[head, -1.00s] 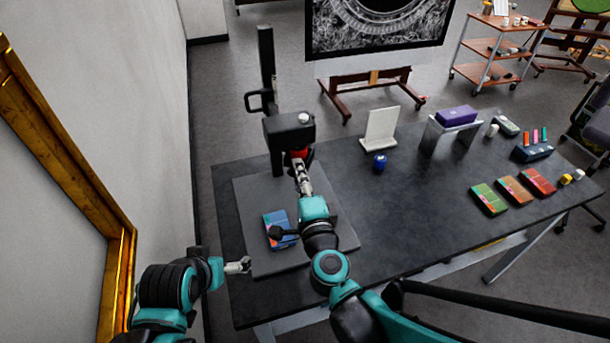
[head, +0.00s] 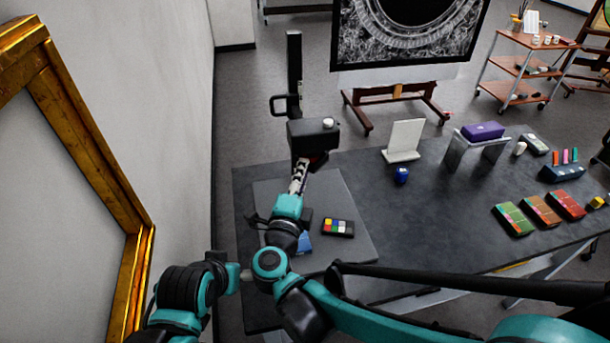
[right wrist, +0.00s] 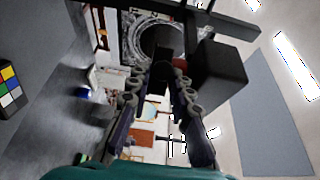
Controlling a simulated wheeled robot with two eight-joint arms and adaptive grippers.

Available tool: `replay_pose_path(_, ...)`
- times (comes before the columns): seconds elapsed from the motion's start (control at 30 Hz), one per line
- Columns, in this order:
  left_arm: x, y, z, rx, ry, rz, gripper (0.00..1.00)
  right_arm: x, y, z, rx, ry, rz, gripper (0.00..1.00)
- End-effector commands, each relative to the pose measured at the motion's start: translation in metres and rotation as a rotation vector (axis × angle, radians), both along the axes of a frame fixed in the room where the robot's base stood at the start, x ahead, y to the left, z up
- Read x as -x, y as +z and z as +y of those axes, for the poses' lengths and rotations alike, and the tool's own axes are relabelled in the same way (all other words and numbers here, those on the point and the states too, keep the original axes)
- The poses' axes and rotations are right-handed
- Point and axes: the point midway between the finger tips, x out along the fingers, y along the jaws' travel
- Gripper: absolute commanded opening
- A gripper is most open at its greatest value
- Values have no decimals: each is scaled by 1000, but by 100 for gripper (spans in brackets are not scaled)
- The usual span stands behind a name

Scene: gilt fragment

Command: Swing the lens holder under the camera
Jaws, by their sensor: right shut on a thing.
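The camera (head: 313,135) is a black box on a dark upright column at the back left of the table; it also shows in the right wrist view (right wrist: 220,75). A red part (head: 318,161) shows just below it; I cannot tell what it belongs to. My right gripper (head: 304,165) reaches up to the camera's underside, shut on a small dark piece (right wrist: 158,80), which looks like the lens holder. The fingers hide most of it in the head view.
A grey base board (head: 350,205) carries a colour chart (head: 338,227) and a partly hidden blue item (head: 304,243). A blue pot (head: 401,175), a white stand (head: 405,140) and coloured boxes (head: 541,210) lie to the right. A gilt frame (head: 75,130) stands at the left.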

Motion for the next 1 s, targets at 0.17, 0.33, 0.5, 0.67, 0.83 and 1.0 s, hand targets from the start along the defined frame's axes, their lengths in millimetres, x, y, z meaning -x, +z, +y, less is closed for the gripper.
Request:
replay_pose_path(0.17, 0, 0, 0, 0, 0, 0, 100, -3, 1, 6, 0, 4, -1, 0)
replay_pose_path(0.33, 0, 0, 0, 0, 0, 0, 100, -3, 1, 7, 0, 5, -1, 0)
replay_pose_path(0.5, 0, 0, 0, 0, 0, 0, 100, -3, 1, 7, 0, 5, -1, 22)
replay_pose_path(0.67, 0, 0, 0, 0, 0, 0, 100, -3, 1, 6, 0, 3, -1, 38)
replay_pose_path(0.83, 0, 0, 0, 0, 0, 0, 100, -2, 1, 5, 0, 0, -1, 38)
replay_pose_path(1.0, 0, 0, 0, 0, 0, 0, 100, 13, 1, 9, 0, 4, 0, 38)
